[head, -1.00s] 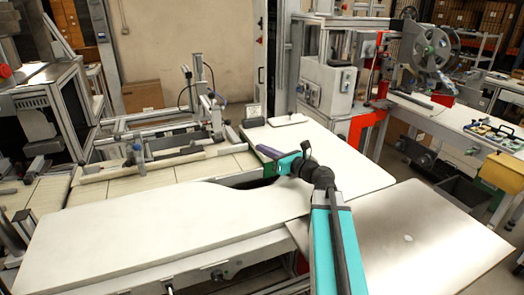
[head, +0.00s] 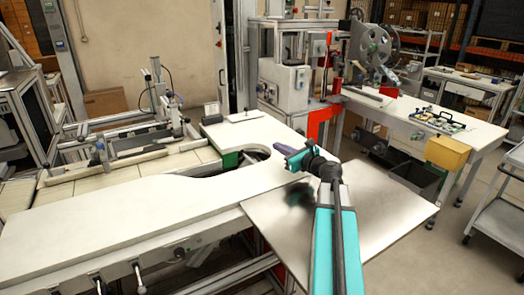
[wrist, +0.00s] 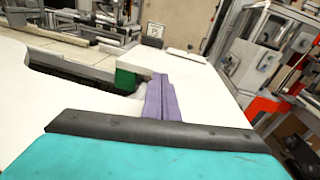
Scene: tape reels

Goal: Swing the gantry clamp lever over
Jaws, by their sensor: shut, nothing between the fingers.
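A metal gantry frame (head: 157,95) with upright posts stands on the slatted bench at the left of the head view. Small fittings sit on it, but I cannot tell which is the clamp lever. In the wrist view, part of a frame (wrist: 95,12) shows at the top left. My gripper (head: 277,147) has purple fingers and is held over the white tabletop, right of its curved cutout and well apart from the gantry. In the wrist view its fingers (wrist: 160,98) are together and empty.
The white tabletop (head: 110,205) runs across the front, with a bare metal plate (head: 350,215) to its right. A machine with a reel (head: 372,45) stands at the back right. A small grey cart (head: 500,200) is at the right edge.

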